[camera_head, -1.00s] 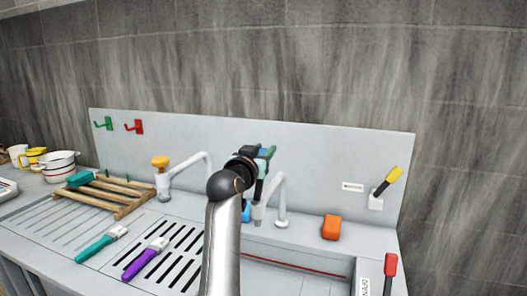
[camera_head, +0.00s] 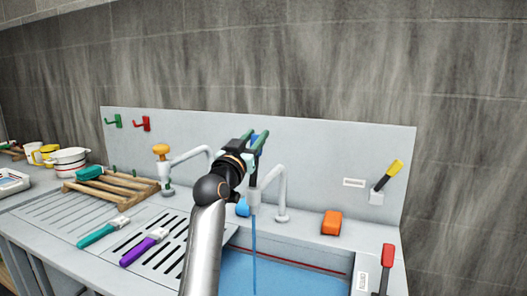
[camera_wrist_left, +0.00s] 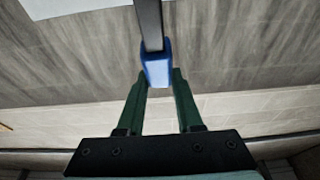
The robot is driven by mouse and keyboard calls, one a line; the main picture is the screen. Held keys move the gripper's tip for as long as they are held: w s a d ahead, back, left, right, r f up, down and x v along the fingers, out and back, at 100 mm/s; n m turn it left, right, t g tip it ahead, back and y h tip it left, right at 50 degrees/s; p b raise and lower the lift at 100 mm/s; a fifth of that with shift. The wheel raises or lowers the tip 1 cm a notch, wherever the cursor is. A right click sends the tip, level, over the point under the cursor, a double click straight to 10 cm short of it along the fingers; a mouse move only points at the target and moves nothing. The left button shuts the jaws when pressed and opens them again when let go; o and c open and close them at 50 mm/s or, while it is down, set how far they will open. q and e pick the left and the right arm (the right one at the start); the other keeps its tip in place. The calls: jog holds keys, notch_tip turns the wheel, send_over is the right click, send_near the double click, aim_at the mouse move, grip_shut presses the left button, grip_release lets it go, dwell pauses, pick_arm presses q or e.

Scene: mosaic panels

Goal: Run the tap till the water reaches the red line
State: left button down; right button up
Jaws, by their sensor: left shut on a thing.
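My left gripper (camera_head: 258,143) is above the sink tap (camera_head: 282,185), with its green fingers closed on a blue handle, which shows in the left wrist view (camera_wrist_left: 157,68) on a dark bar. A thin blue water stream (camera_head: 254,250) runs from the spout into the sink. Blue water (camera_head: 275,275) spreads across the visible part of the basin. The red line (camera_head: 310,263) runs along the basin's back wall, and the water surface lies a little below it. My arm hides part of the tap and the basin's left side. My right gripper is out of view.
An orange block (camera_head: 331,223) sits on the ledge right of the tap. A yellow-tipped lever (camera_head: 387,175) and a red-handled lever (camera_head: 388,270) stand at the right. Left are a yellow-knobbed tap (camera_head: 161,152), a wooden rack (camera_head: 110,190), and teal (camera_head: 100,233) and purple (camera_head: 142,248) brushes.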

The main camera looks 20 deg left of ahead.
pick_arm(q)
jog(key=shift+s+t+b, duration=0.7)
jog(key=shift+b, duration=0.2)
jog(key=shift+r, duration=0.1)
jog(key=c, duration=1)
grip_release()
jog(key=o, duration=0.4)
jog(key=shift+o, duration=0.2)
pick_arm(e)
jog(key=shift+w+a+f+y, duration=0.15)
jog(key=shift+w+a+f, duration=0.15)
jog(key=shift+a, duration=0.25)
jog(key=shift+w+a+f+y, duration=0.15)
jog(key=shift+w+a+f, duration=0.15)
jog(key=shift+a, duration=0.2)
pick_arm(q)
jog(key=shift+s, duration=0.1)
jog(key=b+v, duration=0.1)
jog(key=v, duration=1.1)
jog(key=shift+s, duration=0.2)
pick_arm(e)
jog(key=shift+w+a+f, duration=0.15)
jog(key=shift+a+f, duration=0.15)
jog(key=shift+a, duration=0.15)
